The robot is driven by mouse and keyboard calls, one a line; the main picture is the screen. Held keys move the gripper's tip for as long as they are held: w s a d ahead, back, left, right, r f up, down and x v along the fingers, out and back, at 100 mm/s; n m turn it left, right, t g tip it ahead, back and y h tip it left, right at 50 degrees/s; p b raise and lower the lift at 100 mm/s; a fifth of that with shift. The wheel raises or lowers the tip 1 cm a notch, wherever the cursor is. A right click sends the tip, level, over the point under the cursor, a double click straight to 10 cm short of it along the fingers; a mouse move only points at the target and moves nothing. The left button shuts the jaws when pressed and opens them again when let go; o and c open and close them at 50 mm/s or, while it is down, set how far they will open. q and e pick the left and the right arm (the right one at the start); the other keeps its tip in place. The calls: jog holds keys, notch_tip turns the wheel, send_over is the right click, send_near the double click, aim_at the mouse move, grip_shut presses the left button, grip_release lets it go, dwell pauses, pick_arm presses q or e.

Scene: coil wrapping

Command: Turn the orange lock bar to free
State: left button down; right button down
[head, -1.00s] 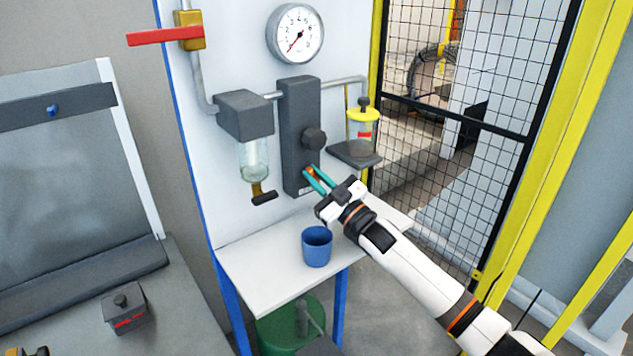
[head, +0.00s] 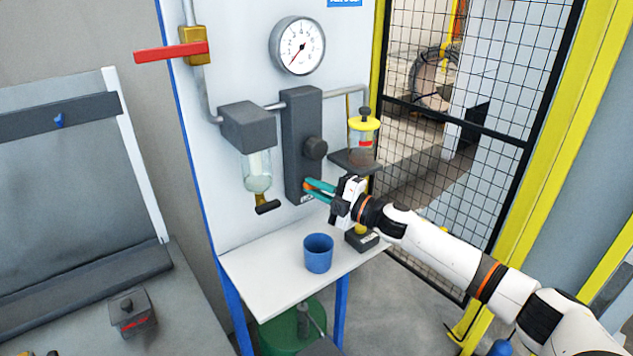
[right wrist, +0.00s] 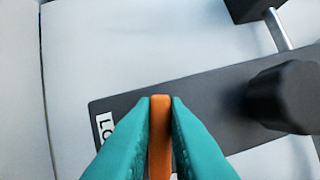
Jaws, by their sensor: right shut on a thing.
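The orange lock bar (right wrist: 160,135) sits at the lower end of the dark grey regulator block (head: 303,130). In the right wrist view it lies between the two teal fingers of my right gripper (right wrist: 160,110), which is shut on it. In the head view my right gripper (head: 307,187) reaches the block from the right, and only a bit of orange shows at its fingertips. A white label with partly hidden letters (right wrist: 105,130) is beside the bar. My left gripper is not in view.
A round black knob (head: 315,148) sticks out above the bar. A glass bowl (head: 257,172) hangs to the left and a yellow-topped lubricator (head: 363,125) is to the right. A blue cup (head: 318,253) stands on the white shelf (head: 270,270) below.

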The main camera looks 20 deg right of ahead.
jog(key=shift+f+n+g+h+p, duration=0.1)
jog(key=shift+n+g+h+p, duration=0.3)
jog(key=shift+n+p, duration=0.75)
jog(key=shift+n, duration=0.35)
jog(key=c, duration=1.4)
grip_release()
jog(key=shift+c, duration=0.2)
jog(key=b+v, duration=0.4)
jog(key=v, duration=0.8)
